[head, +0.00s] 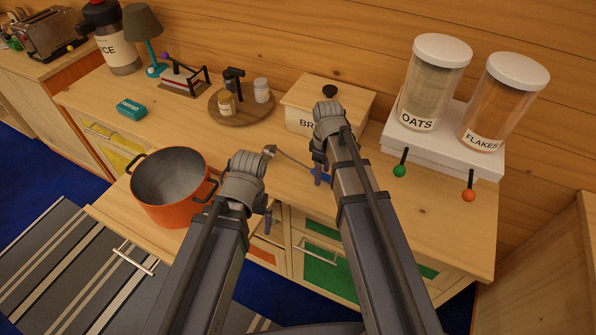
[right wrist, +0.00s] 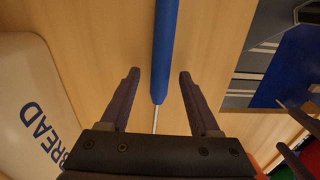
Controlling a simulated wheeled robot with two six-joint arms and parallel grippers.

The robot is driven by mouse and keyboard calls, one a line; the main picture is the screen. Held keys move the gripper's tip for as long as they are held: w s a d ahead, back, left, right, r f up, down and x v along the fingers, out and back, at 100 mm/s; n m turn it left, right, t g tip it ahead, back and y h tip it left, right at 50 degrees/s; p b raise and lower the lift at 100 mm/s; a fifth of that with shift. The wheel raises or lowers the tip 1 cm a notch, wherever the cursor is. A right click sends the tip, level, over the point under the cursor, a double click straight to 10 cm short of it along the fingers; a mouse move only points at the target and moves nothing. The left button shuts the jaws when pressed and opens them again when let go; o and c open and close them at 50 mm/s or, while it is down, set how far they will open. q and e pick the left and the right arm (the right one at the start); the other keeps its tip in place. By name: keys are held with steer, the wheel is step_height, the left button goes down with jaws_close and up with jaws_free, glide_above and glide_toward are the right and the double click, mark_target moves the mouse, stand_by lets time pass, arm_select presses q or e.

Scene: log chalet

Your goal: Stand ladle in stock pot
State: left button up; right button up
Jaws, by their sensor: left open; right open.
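The ladle lies on the wooden counter. Its metal shaft (head: 292,160) shows between my two arms in the head view, with its blue handle (right wrist: 164,45) in the right wrist view. My right gripper (head: 320,174) is open over the ladle. In the wrist view, the lower end of the handle and the start of the shaft appear between its fingers, not gripped. The orange stock pot (head: 170,208) stands upright at the left, open and looking empty. My left gripper (head: 264,220) is open and empty, between the pot and the ladle; its fingers are partly hidden.
The bread bin (head: 305,122) stands behind my right gripper, and close in the wrist view. A round board (head: 240,115) with jars is behind the ladle. Oats and flakes dispensers (head: 440,150) stand at the right. A teal packet (head: 131,109) lies behind the pot.

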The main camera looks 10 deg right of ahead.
steer(key=shift+f, duration=0.1)
jaws_close()
stand_by(0.5)
stand_by(0.9)
